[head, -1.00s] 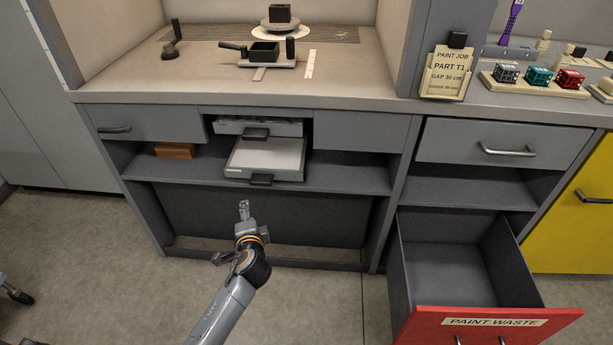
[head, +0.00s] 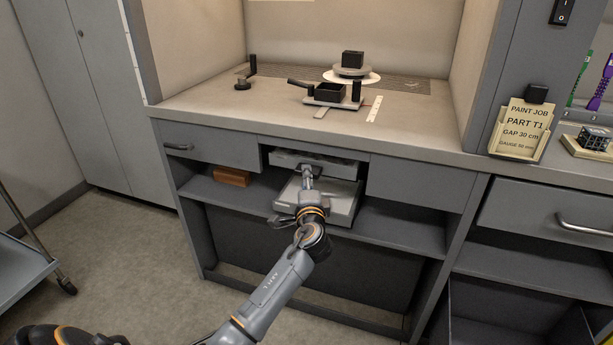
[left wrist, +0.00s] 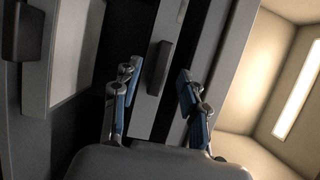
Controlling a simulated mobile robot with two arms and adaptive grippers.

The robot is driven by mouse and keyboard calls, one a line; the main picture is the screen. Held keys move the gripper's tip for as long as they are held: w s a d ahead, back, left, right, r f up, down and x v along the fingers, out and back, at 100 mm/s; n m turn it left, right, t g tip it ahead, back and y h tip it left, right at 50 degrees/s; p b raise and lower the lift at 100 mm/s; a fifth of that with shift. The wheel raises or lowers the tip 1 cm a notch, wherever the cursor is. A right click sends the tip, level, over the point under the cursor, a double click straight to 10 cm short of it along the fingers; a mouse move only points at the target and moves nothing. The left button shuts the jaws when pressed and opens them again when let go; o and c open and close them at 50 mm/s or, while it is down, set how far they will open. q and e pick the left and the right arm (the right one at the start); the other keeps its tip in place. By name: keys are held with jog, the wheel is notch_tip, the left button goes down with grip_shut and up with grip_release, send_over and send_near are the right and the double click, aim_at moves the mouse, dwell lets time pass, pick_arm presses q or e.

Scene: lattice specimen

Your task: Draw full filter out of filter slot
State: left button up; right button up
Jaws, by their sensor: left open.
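The filter in the slot (head: 343,168) is a flat grey unit under the counter, partly hidden by my gripper. Its dark bar handle (left wrist: 160,68) shows in the left wrist view. My left gripper (head: 309,173) is at the front of the slot. In the left wrist view its open blue-padded fingers (left wrist: 157,82) stand on either side of the handle, with gaps visible. A second, pale-topped filter (head: 343,203) lies on the shelf below the slot, partly behind my wrist; its pale face (left wrist: 75,45) shows at left in the wrist view. My right gripper is not in view.
A brown block (head: 231,176) lies on the shelf to the left. The counter (head: 225,115) above holds a black cup on a stand (head: 332,94) and a turntable (head: 352,70). A cart (head: 20,262) stands at far left. The floor in front is clear.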

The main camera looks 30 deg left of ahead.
pick_arm(q)
jog(key=shift+x, duration=2.05)
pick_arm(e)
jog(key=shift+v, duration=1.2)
pick_arm(q)
jog(key=shift+c, duration=0.3)
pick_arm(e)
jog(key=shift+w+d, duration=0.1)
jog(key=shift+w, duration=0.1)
pick_arm(q)
jog(key=c, duration=0.8)
grip_shut()
